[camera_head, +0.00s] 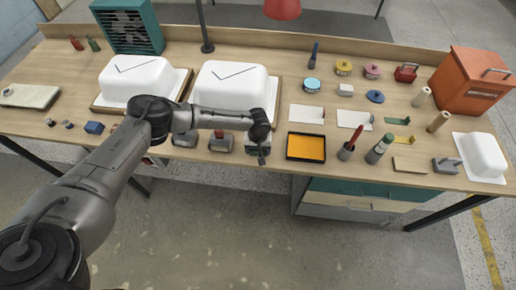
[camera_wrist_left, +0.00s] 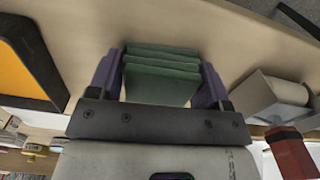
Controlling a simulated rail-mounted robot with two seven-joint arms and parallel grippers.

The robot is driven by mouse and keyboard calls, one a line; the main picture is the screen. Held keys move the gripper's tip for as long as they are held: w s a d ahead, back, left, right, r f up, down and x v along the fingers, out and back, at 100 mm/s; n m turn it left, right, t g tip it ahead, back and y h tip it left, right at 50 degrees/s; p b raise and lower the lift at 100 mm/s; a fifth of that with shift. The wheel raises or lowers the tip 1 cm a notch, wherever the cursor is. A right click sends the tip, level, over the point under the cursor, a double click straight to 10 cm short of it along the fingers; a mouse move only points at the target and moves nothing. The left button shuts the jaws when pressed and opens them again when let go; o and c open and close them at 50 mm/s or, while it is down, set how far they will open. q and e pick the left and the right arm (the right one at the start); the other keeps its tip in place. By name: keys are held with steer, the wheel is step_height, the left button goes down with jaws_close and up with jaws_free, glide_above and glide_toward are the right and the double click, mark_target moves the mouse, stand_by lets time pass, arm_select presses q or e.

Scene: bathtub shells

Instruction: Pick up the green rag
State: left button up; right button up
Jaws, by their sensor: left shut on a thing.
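The green rag (camera_wrist_left: 160,78) shows in the left wrist view as a folded, layered dark green cloth. It lies between the two purple fingers of my left gripper (camera_wrist_left: 160,68), which is shut on it. In the head view my left gripper (camera_head: 262,152) points down at the front edge of the workbench, left of the orange tray, and mostly hides the rag. I cannot tell whether the rag touches the bench top. My right gripper is not in view.
The orange tray (camera_head: 306,147) is close to the right of the gripper. A grey holder with a red block (camera_head: 220,141) stands close to its left. A white tub shell (camera_head: 232,88) is behind. Bottles (camera_head: 379,148) and tools crowd the right side.

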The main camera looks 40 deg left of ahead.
arm_select(q)
steer(key=shift+r, duration=0.15)
steer(key=shift+r, duration=0.25)
steer(key=r, duration=0.1)
steer(key=r+p, duration=0.1)
steer(key=r, duration=0.2)
steer(key=shift+d, duration=0.25)
steer(key=d+r, duration=0.2)
steer(key=d, duration=0.1)
steer(key=d+r+p, duration=0.1)
steer(key=d+r, duration=0.1)
steer(key=d, duration=0.2)
steer(key=d+r, duration=0.2)
steer(key=d, duration=0.2)
steer(key=shift+d+r, duration=0.1)
steer(key=o, duration=0.4)
steer(key=c, duration=0.3)
